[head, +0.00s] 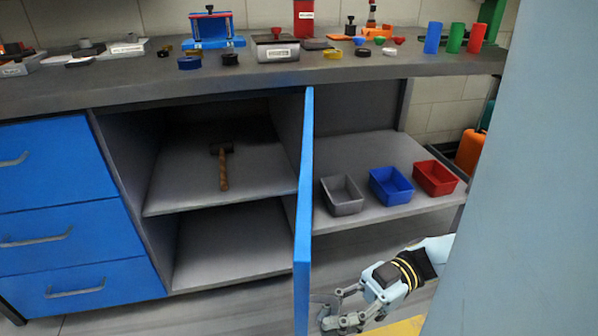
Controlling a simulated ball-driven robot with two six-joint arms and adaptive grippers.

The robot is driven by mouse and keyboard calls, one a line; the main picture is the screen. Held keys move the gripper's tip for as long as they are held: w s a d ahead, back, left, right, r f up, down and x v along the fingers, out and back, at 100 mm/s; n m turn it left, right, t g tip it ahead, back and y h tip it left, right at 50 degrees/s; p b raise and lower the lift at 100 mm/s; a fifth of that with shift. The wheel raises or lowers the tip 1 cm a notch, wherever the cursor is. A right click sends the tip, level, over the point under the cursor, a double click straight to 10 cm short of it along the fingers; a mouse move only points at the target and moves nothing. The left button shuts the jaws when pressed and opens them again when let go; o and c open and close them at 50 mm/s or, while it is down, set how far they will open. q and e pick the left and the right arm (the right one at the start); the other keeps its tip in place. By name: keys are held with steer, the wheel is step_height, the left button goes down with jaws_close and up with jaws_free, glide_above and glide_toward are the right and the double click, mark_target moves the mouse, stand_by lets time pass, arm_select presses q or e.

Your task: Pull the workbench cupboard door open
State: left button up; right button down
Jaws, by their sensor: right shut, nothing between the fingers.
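The blue workbench cupboard door (303,215) stands swung wide open and shows nearly edge-on. The cupboard (215,195) behind it is exposed, with a hammer (223,165) on its upper shelf and a bare lower shelf. My right gripper (322,312) is low, just right of the door's lower part. Its fingers are shut and empty. A handle seems to show faintly by the fingertips; I cannot tell whether they touch. My left gripper is not in view.
Blue drawers (70,215) are left of the cupboard. Grey, blue and red bins (435,178) sit on an open shelf right of the door. The worktop (150,80) holds many small items. A large pale blue surface blocks the right side.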

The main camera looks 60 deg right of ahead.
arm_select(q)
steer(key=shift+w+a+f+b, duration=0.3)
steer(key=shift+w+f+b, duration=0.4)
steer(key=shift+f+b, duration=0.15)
arm_select(e)
steer(key=s+d+g, duration=0.1)
steer(key=s+d, duration=0.4)
steer(key=s, duration=0.1)
steer(key=shift+s+d+n, duration=0.3)
steer(key=shift+s+d, duration=0.05)
steer(key=shift+d, duration=0.05)
steer(key=c, duration=1.6)
jaws_free()
steer(key=shift+c, duration=0.2)
steer(key=shift+o, duration=1.3)
steer(key=v, duration=0.7)
steer(key=shift+s+d, duration=0.15)
steer(key=shift+d, duration=0.05)
steer(key=shift+f, duration=0.15)
